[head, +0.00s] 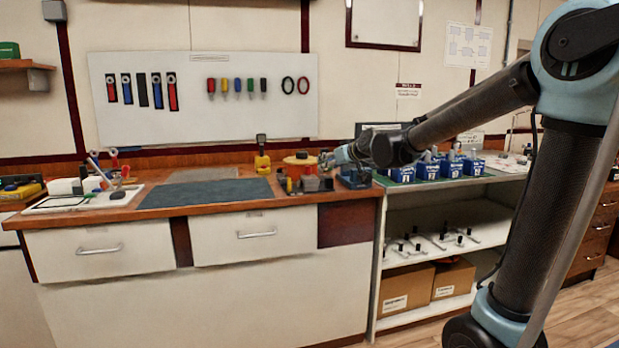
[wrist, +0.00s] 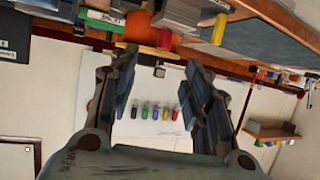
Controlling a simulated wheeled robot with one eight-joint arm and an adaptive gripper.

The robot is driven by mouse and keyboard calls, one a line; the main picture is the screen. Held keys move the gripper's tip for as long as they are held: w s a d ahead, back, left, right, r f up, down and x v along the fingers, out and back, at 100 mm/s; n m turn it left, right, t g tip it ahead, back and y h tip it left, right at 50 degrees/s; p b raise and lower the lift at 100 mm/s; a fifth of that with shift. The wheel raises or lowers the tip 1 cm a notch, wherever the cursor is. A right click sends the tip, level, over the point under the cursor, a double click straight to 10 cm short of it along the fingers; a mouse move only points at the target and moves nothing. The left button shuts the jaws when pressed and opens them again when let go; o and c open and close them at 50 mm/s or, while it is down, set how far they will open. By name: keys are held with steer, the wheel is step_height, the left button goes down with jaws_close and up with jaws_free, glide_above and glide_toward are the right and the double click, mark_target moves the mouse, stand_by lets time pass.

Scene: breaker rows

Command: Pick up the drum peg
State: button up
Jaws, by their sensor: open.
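An orange, drum-like piece (head: 299,160) stands on the wooden counter (head: 230,203) near its right end. I cannot tell for sure whether this is the drum peg. In the wrist view, which looks upside down, an orange piece (wrist: 140,30) shows at the top beyond the fingertips. My gripper (head: 326,161) is small in the head view, close to the right side of the drum-like piece. In the wrist view my gripper (wrist: 158,65) is open, with both fingers apart and nothing between them.
Dark blocks (head: 315,184) stand in front of the drum-like piece. A yellow tool (head: 262,155) stands to its left. Blue labelled boxes (head: 430,168) stand on the shelf unit at right. The dark mat (head: 205,192) on the counter is bare.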

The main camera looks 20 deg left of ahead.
glide_toward(310, 169)
steer(key=w+d+x, duration=0.1)
steer(key=x, duration=0.3)
steer(key=shift+w+a+f, duration=0.3)
steer(key=shift+w+a, duration=0.1)
steer(key=shift+a, duration=0.35)
steer(key=shift+w+a+f, duration=0.3)
steer(key=shift+w+a, duration=0.05)
steer(key=shift+a, duration=0.4)
steer(key=shift+w+a+f, duration=0.35)
steer(key=shift+w+a, duration=0.05)
steer(key=shift+a, duration=0.35)
jaws_close()
